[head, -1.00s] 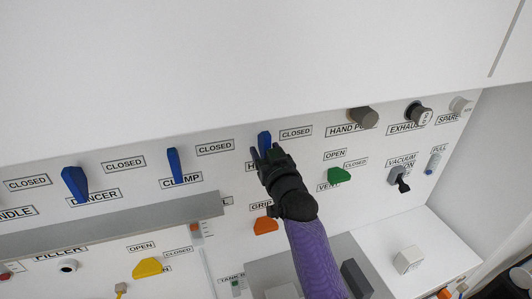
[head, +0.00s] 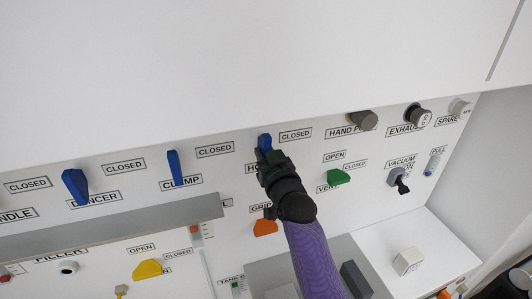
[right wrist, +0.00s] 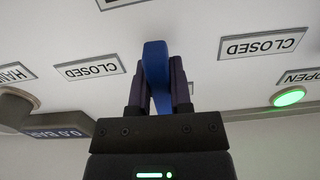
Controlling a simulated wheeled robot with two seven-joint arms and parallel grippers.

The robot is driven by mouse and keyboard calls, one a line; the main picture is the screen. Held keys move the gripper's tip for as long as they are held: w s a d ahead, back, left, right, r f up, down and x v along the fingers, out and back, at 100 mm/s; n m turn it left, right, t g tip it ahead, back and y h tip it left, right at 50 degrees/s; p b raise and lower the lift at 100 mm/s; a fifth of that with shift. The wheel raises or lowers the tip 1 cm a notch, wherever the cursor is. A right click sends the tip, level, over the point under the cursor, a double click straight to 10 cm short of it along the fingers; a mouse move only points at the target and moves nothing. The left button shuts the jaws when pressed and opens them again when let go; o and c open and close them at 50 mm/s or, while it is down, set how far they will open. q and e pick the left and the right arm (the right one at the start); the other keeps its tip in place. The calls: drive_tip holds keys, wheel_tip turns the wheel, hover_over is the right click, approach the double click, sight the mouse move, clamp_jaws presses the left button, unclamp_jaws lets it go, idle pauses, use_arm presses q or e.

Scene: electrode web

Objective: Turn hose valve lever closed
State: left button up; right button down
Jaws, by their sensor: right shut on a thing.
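The hose valve lever is the blue lever (head: 265,141) next to a CLOSED label (head: 295,135), above a mostly covered label that begins "HO". It points up the panel in the head view. My right gripper (head: 265,157) is at this lever and covers its lower part. In the right wrist view the blue lever (right wrist: 156,75) stands between the two dark fingers of my right gripper (right wrist: 155,90), which is shut on it. My left gripper is in neither view.
Blue levers for CLAMP (head: 175,167) and DANCER (head: 75,186) stand to the left. A grey ledge (head: 110,229) juts out below them. An orange knob (head: 265,227) is just below my gripper, and a green VENT knob (head: 338,177) is to the right.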

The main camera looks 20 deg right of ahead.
drive_tip(key=m+p, duration=0.1)
drive_tip(key=m, duration=0.1)
drive_tip(key=m+p, duration=0.1)
drive_tip(key=shift+a+r+m, duration=0.15)
drive_tip(key=shift+m, duration=0.25)
drive_tip(key=m+p, duration=0.1)
drive_tip(key=m, duration=0.3)
drive_tip(key=shift+a+m, duration=0.1)
drive_tip(key=shift+m, duration=0.2)
drive_tip(key=m+p, duration=0.1)
drive_tip(key=m, duration=0.3)
drive_tip(key=shift+a+r+m, duration=0.1)
drive_tip(key=shift+r+m, duration=0.05)
drive_tip(key=shift+m, duration=0.15)
drive_tip(key=shift+r+m+p, duration=0.1)
drive_tip(key=shift+m+p, duration=0.4)
drive_tip(key=shift+m, duration=1.6)
drive_tip(key=c, duration=0.5)
unclamp_jaws()
drive_tip(key=shift+c, duration=0.2)
